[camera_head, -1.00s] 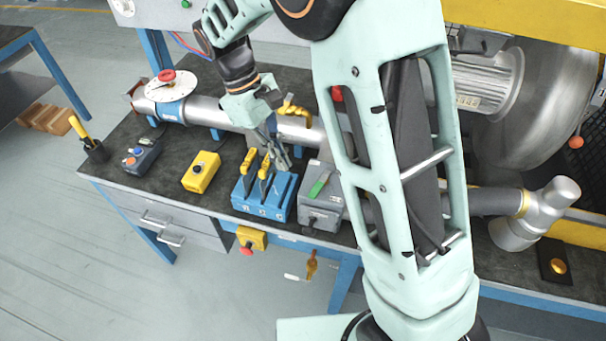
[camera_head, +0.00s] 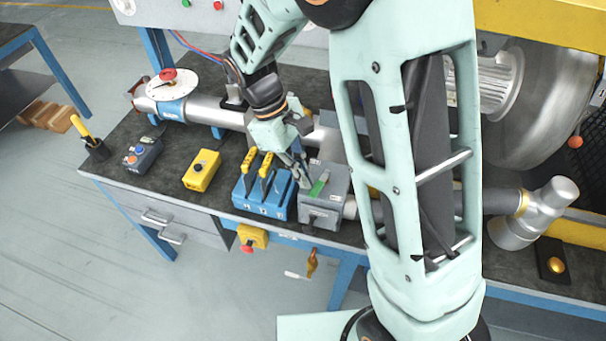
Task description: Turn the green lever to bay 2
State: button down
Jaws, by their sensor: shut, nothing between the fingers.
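The green lever (camera_head: 319,185) sits on top of a grey box (camera_head: 332,206) on the bench, right of the blue lever block. It points up and to the right in the picture. My gripper (camera_head: 306,184) is shut and empty, pointing down just left of the green lever. I cannot tell whether its fingertips touch the lever. Bay markings on the grey box are too small to read.
A blue block (camera_head: 254,206) with yellow-handled levers stands close left of the grey box. A yellow button box (camera_head: 201,171) and a grey button box (camera_head: 142,156) stand farther left. A silver pipe (camera_head: 216,111) runs behind. My arm hides part of the bench.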

jog(key=n, duration=0.1)
jog(key=s+n, duration=0.1)
jog(key=shift+s+d+n+t, duration=0.15)
jog(key=shift+d+n+t, duration=0.15)
jog(key=shift+d+t, duration=0.1)
